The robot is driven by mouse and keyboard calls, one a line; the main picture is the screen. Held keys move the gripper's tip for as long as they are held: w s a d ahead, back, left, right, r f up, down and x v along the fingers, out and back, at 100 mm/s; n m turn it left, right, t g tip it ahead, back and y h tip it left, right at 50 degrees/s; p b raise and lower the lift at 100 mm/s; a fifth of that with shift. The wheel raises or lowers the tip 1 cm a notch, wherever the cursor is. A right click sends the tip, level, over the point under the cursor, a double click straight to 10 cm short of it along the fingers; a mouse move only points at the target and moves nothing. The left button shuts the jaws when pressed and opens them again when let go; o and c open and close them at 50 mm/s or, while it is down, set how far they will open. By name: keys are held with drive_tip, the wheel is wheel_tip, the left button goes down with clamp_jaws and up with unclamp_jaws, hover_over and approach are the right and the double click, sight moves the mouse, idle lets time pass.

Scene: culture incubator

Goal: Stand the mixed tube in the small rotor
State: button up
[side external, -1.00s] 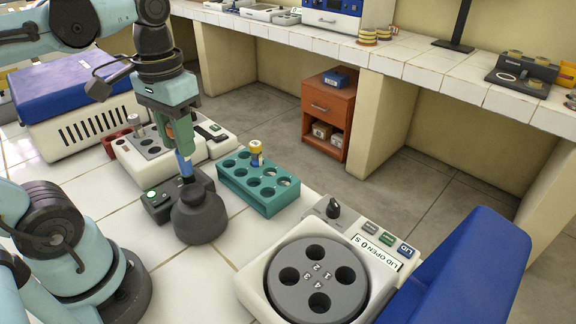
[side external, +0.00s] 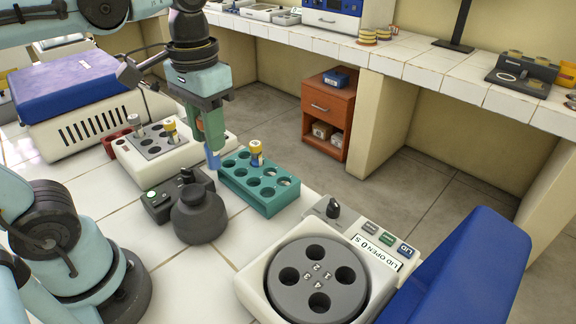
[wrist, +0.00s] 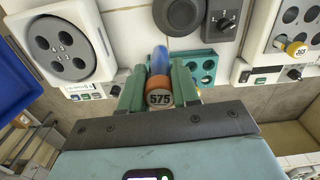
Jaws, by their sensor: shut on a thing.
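My gripper (side external: 210,138) is shut on a tube (side external: 212,160) with a blue body, which hangs roughly upright at the left end of the teal rack. In the wrist view the tube (wrist: 159,62) has an orange cap marked 575 between my fingers (wrist: 159,85). The small rotor (side external: 317,279) is a grey disc with numbered holes in the white centrifuge at the front right. Its lid is open and the holes look empty. It also shows at the upper left of the wrist view (wrist: 62,43).
The teal rack (side external: 262,196) holds one yellow-capped tube (side external: 256,153). A dark vortex mixer (side external: 199,214) stands left of it. A white block unit (side external: 160,160) with a yellow-capped tube is behind. The blue lid (side external: 465,265) rises right of the rotor.

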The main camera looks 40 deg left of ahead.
drive_tip(key=w+d+f+m, duration=0.1)
drive_tip(key=w+d+m, duration=0.1)
drive_tip(key=d, duration=0.8)
drive_tip(key=w+d+f+m, duration=0.1)
drive_tip(key=w+d+m, duration=0.15)
drive_tip(key=d, duration=0.75)
drive_tip(key=shift+s+a+f, duration=0.1)
drive_tip(key=shift+f, duration=1.1)
drive_tip(key=shift+s+f, duration=0.1)
drive_tip(key=shift+f, duration=1.1)
drive_tip(key=shift+f, duration=0.1)
drive_tip(key=shift+f, duration=0.2)
drive_tip(key=shift+f, duration=0.15)
drive_tip(key=shift+f, duration=0.75)
drive_tip(key=shift+f, duration=0.1)
drive_tip(key=shift+f, duration=1.6)
